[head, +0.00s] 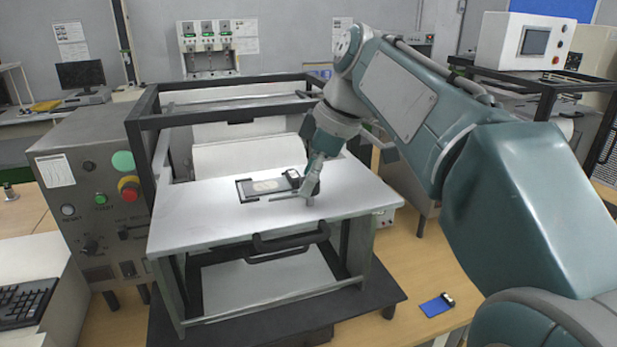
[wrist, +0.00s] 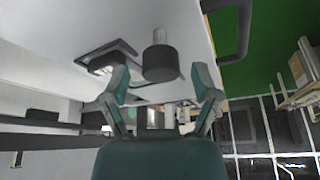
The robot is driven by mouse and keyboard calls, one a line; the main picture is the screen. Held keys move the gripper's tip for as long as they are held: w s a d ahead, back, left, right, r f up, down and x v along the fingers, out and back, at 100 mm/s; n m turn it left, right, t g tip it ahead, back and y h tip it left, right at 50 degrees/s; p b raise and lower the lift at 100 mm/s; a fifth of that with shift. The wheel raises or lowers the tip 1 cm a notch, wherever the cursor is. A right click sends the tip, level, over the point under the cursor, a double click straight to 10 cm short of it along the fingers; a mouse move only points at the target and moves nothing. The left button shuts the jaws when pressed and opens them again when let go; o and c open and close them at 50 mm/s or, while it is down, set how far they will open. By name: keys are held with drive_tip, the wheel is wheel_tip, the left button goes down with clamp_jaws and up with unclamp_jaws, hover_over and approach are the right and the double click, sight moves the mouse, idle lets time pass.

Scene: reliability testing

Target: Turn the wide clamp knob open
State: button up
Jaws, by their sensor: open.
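The clamp knob (wrist: 161,64) is a dark, wide cylinder on a pale stem (wrist: 159,37) in the wrist view. My gripper (wrist: 162,82) is open there, with one fingertip to the left of the knob and one to the right, and clear space on both sides. In the head view my gripper (head: 311,193) is low over the right part of the white tabletop (head: 220,225). A dark clamp frame (head: 240,190) with a grey plate (head: 265,187) lies just left of my gripper. The frame (wrist: 105,50) also shows in the wrist view.
A black handle (head: 290,240) runs along the tabletop's front edge. Black frame bars (head: 225,115) stand around the back and left of the table. A control box (head: 95,190) with buttons stands at left. The front left of the tabletop is clear.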

drive_tip(key=shift+r, duration=0.1)
drive_tip(key=v, duration=1.1)
drive_tip(key=shift+r, duration=0.25)
drive_tip(key=shift+d, duration=0.15)
